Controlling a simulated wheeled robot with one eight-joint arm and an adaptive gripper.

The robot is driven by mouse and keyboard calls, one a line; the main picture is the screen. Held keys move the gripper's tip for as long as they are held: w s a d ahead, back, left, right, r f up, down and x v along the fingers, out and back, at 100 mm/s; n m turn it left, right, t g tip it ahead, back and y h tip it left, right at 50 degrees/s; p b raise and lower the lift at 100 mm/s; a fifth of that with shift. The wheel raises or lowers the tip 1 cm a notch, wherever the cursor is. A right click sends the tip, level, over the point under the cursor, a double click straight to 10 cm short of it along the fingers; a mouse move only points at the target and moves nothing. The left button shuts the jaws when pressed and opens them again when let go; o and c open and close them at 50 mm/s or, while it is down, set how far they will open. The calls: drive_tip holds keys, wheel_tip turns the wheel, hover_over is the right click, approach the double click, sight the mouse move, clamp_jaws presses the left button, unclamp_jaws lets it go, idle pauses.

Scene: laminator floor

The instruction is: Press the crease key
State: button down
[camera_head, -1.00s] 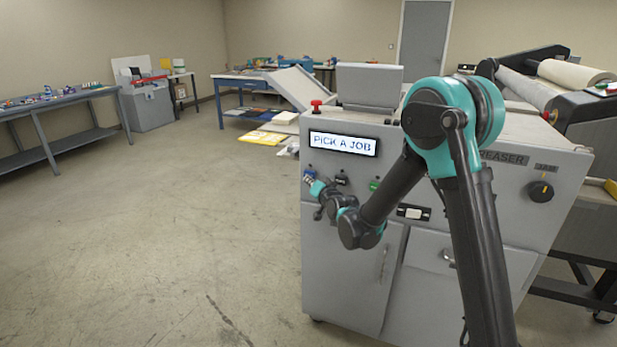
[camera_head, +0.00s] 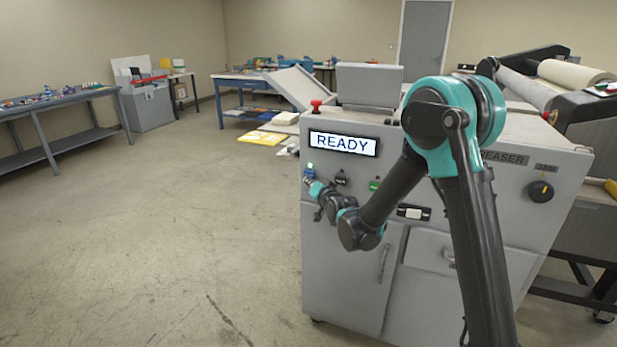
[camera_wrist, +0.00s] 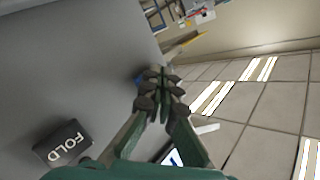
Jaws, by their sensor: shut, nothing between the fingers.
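The grey creaser machine (camera_head: 340,250) has a row of keys under its display (camera_head: 343,144), which reads READY. A blue key (camera_head: 309,175) is at the left end of the row, with a small green light lit at it; its label is hidden. My gripper (camera_head: 311,183) is shut and empty, its tips at the blue key, touching or very close. In the wrist view the shut fingers (camera_wrist: 158,88) cover most of the blue key (camera_wrist: 138,80). The black FOLD key (camera_wrist: 62,145) is to one side, and also shows in the head view (camera_head: 341,178).
A green key (camera_head: 375,185) is to the right of the black one. A red knob (camera_head: 316,104) stands on the machine's top left corner, and a black dial (camera_head: 541,191) is at its right. The floor (camera_head: 150,250) left of the machine is clear.

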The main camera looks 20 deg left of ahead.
drive_tip(key=shift+s, duration=0.15)
drive_tip(key=shift+s+a, duration=0.15)
drive_tip(key=shift+s, duration=1.3)
drive_tip(key=shift+s+a, duration=0.1)
drive_tip(key=shift+s, duration=1.3)
